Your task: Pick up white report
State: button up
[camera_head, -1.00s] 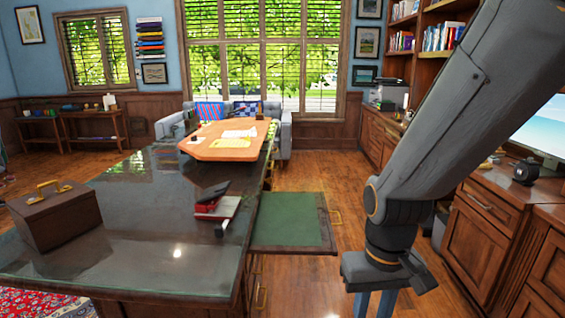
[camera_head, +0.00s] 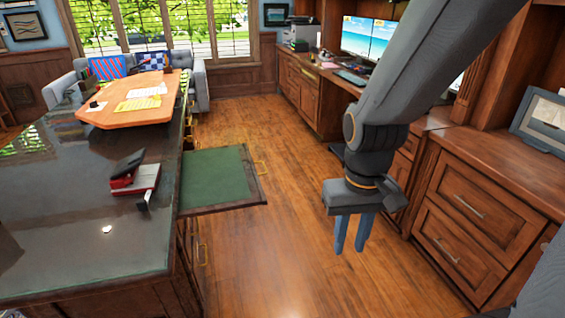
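A white sheet (camera_head: 147,91) lies on the orange-brown wooden board (camera_head: 105,115) at the far end of the dark desk, beside a yellow sheet (camera_head: 137,104). It may be the white report; no title can be read at this distance. My gripper (camera_head: 352,246) hangs over the floor to the right of the desk, pointing down. Its two fingers are apart with a narrow gap, and nothing is held. The sheet is far to its left and beyond it.
The glossy desk (camera_head: 60,230) carries a black stapler-like object (camera_head: 128,165) and red-and-white item (camera_head: 138,182). A green-topped pull-out panel (camera_head: 215,178) juts from its right side. Wooden cabinets (camera_head: 485,215) line the right. The wood floor (camera_head: 270,220) between is clear.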

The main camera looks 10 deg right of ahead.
aim_at(161, 88)
jog(key=z, duration=1.55)
jog(key=i, duration=1.45)
jog(key=u, duration=2.5)
jog(key=i, duration=0.75)
jog(key=z, duration=0.7)
jog(key=i, duration=1.7)
jog(key=z, duration=0.1)
